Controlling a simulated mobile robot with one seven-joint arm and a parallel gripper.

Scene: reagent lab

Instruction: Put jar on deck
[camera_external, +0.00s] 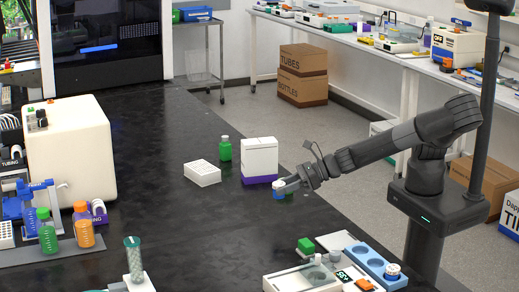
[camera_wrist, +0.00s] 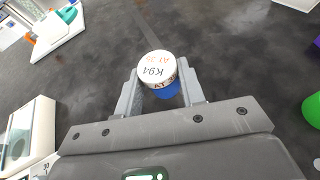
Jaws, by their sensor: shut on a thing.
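A jar (camera_external: 279,190) with a white lid and blue body is between the fingers of my gripper (camera_external: 287,184), by the table's right edge. In the wrist view the jar (camera_wrist: 158,70) shows its lid from above, marked "K94", with a finger on each side of it. My gripper (camera_wrist: 162,90) is shut on it. I cannot tell whether the jar touches the table. I cannot tell for sure which thing is the deck; a blue rack (camera_external: 377,262) with round wells stands at the front right, with a second white-lidded jar (camera_external: 393,272) on it.
The dark table's middle (camera_external: 190,225) is clear.

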